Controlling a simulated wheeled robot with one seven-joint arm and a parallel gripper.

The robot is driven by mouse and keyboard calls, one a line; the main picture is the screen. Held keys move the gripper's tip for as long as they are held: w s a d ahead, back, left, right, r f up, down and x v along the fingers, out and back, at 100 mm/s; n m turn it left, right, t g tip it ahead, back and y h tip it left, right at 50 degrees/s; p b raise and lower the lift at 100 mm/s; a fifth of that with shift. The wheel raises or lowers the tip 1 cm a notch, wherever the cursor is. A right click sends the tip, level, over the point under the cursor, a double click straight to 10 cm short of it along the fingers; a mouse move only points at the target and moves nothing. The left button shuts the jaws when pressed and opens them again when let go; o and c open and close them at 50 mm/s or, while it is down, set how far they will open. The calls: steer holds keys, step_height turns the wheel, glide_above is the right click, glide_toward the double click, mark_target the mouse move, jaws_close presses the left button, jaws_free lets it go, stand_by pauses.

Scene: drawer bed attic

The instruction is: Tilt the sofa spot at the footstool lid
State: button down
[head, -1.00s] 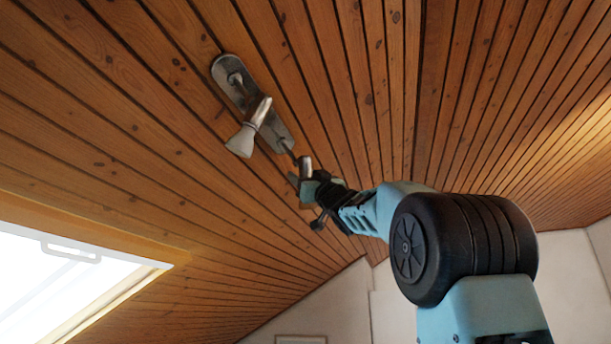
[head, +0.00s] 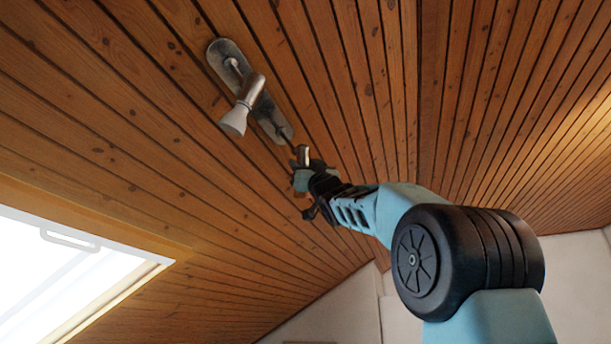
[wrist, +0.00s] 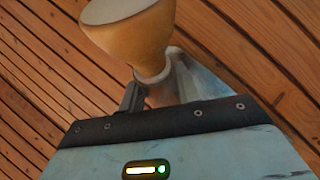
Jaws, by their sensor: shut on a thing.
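A ceiling lamp with a long metal plate (head: 275,125) is fixed to the sloping wood ceiling. One spot (head: 250,92) with a pale bulb hangs from its far part and points down-left. My gripper (head: 303,165) is at the plate's near end, around a small silvery spot head there. In the wrist view a bulb (wrist: 130,35) with a white face and warm orange body sticks out past my gripper (wrist: 135,98). The jaws are shut on this spot head, mostly hidden behind the gripper body. The footstool lid is not in view.
The plank ceiling (head: 370,100) runs close behind the lamp and my gripper. A bright skylight (head: 60,270) is at lower left. White walls (head: 340,305) show at the bottom. The air left of the arm is free.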

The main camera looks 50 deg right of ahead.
steer(key=c, duration=1)
jaws_free()
steer(key=b+v, duration=1.2)
steer(key=v, duration=0.5)
steer(key=shift+s+f, duration=0.2)
steer(key=shift+a, duration=0.1)
